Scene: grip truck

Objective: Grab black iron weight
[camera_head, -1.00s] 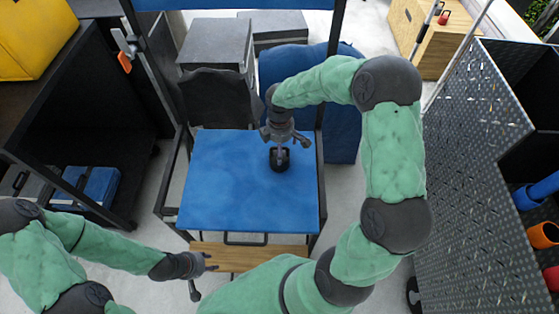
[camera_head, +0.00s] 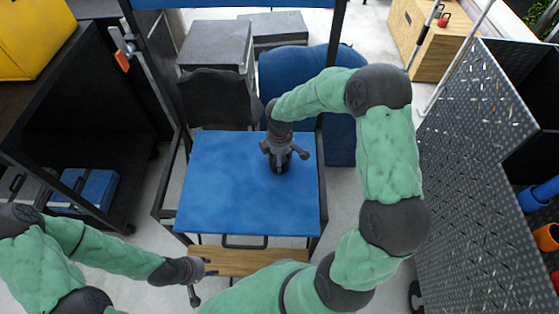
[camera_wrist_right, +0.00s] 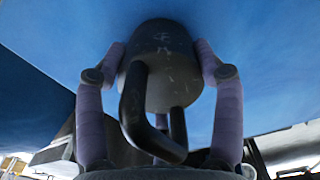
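The black iron weight (camera_head: 279,167) stands on the blue tabletop, largely covered by my right gripper in the head view. In the right wrist view the weight (camera_wrist_right: 166,50) shows a rounded dark body and a bent black handle that points toward the camera. My right gripper (camera_head: 280,160) is low over it, with one finger on each side of the body. The fingers look open and very close to its sides; contact cannot be made out. My left gripper (camera_head: 208,282) is open and empty, low at the table's near edge.
The blue-topped cart (camera_head: 225,190) is clear around the weight, with dark uprights at its back corners. A black shelf unit (camera_head: 60,110) stands left, a grey perforated panel (camera_head: 470,180) right. Grey boxes (camera_head: 215,45) and a blue bag-like object (camera_head: 340,135) are behind.

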